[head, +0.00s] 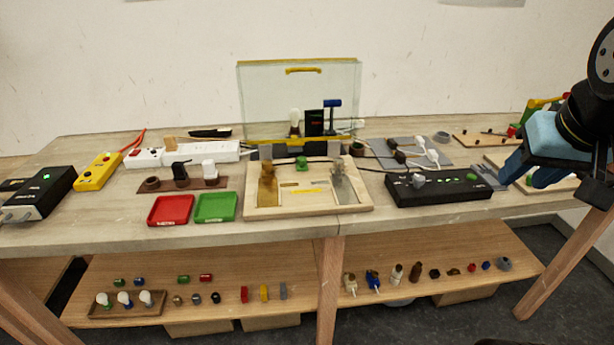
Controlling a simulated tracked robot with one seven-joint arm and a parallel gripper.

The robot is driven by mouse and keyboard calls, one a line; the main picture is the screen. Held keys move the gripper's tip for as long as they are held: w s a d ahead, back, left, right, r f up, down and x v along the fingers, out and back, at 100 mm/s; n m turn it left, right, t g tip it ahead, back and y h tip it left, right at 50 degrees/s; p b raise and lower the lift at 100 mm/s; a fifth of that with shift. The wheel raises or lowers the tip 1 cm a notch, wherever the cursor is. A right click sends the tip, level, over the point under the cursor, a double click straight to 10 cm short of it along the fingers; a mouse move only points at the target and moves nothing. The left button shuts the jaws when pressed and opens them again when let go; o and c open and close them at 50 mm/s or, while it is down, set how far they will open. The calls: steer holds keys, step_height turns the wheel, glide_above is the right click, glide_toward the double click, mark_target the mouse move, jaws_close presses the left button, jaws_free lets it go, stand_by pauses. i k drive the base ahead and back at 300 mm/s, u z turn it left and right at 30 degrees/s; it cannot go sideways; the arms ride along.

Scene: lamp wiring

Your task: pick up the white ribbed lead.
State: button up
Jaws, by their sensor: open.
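Small white plugs (433,156) and black plugs (400,156) with leads lie on a grey mat (443,143) at the back right of the bench. The picture is too small to tell which white lead is ribbed. My gripper (535,178) is at the right edge, with blue jaws, open, with nothing visible between them. It is to the right of the grey mat and apart from it, in front of the boards at the bench's right end.
A black power strip (438,190) lies in front of the mat. A wooden tray (308,207) with metal clips and a glass panel (350,80) stand to the left. Red (171,210) and green (215,207) trays lie farther left. A lower shelf (220,315) holds small parts.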

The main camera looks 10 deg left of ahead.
mark_target(431, 155)
steer(key=z, duration=0.35)
steer(key=i, duration=1.15)
steer(key=z, duration=0.75)
